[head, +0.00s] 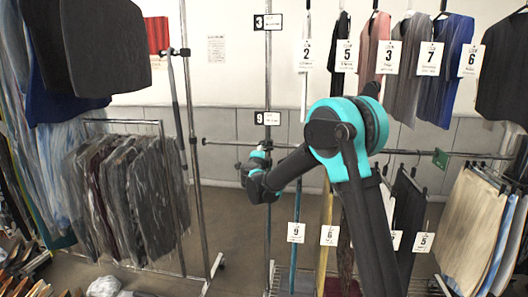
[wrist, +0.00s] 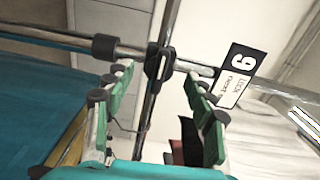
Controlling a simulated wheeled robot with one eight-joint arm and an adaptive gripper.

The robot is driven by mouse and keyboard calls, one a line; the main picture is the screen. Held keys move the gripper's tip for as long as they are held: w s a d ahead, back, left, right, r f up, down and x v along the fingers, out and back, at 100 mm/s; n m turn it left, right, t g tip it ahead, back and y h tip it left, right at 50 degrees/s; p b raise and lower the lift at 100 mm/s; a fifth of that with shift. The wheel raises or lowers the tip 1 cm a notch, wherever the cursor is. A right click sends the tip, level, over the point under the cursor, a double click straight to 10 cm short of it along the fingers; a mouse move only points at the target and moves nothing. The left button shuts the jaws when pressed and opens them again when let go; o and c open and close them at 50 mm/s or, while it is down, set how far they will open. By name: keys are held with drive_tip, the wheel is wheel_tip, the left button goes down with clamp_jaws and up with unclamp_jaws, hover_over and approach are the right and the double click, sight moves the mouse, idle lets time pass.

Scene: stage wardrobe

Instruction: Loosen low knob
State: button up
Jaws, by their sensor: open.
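In the wrist view, a black clamp-like fitting (wrist: 160,63), apparently the low knob, sits where a metal post crosses a metal rail (wrist: 205,68). My gripper (wrist: 160,78) is open, with one green-padded finger on each side of the fitting's line. I see no clear contact with it. In the head view, my gripper (head: 258,160) is at the post (head: 267,70), below a number 9 tag (head: 266,118). This tag also shows, turned sideways, in the wrist view (wrist: 240,70). The fitting is hidden behind my gripper in the head view.
A black collar (wrist: 106,47) is on the rail left of the fitting. Tagged garments (head: 445,65) hang at upper right, and pale trousers (head: 475,225) at lower right. Covered garments (head: 130,190) hang on a left rack. Floor shows between the left rack and the post.

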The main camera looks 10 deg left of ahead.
drive_tip(key=s, duration=0.9)
drive_tip(key=shift+a, duration=0.2)
drive_tip(key=shift+s, duration=0.1)
drive_tip(key=s+d+r+n+g+y, duration=0.2)
drive_tip(key=s+d+n+y, duration=0.55)
drive_tip(key=n, duration=0.45)
drive_tip(key=s+d+f+n+g+h, duration=0.6)
drive_tip(key=s+d+f+g, duration=0.5)
drive_tip(key=s+d+f, duration=1.5)
drive_tip(key=s+f+h, duration=0.1)
drive_tip(key=s, duration=0.3)
drive_tip(key=shift+d+g, duration=0.3)
drive_tip(key=shift+g, duration=0.1)
